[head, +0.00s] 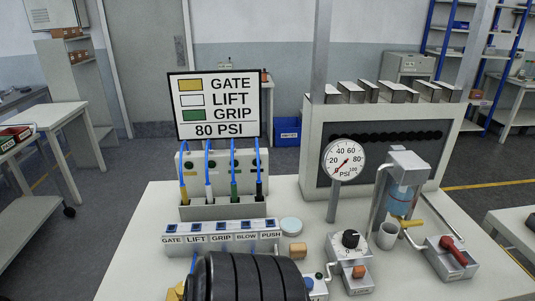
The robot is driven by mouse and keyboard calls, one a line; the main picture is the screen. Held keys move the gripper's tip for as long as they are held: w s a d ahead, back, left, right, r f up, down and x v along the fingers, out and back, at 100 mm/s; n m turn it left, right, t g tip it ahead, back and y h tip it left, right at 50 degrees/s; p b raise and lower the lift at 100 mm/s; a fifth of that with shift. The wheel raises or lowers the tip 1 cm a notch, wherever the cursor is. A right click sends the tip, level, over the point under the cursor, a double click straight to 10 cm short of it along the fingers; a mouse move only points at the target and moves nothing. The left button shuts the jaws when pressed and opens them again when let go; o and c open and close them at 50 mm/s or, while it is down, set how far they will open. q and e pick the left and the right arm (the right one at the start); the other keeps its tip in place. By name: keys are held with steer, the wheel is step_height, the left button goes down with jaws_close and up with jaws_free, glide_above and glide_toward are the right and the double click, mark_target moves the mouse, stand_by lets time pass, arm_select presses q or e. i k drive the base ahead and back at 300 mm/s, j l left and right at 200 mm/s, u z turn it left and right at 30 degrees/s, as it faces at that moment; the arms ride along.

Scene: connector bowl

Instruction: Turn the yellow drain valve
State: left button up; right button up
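The yellow drain valve (408,222) is a small yellow lever at the foot of the filter unit (404,168), on the right side of the table. The filter unit has a grey body and a bluish bowl. A small grey cup (387,236) stands just left of the yellow lever, close below the filter. Neither of my grippers can be made out in the head view. A dark ribbed cylindrical shape at the bottom centre covers part of the table's front.
A pressure gauge (343,159) on a post stands left of the filter. A black-knob regulator (350,240) and a red-lever block (453,257) sit nearby. A labelled switch strip (222,237), a sign (218,104) and a connector rack (224,208) are at left. Table front right is clear.

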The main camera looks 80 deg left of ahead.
mark_target(419, 222)
steer(key=u, duration=1.45)
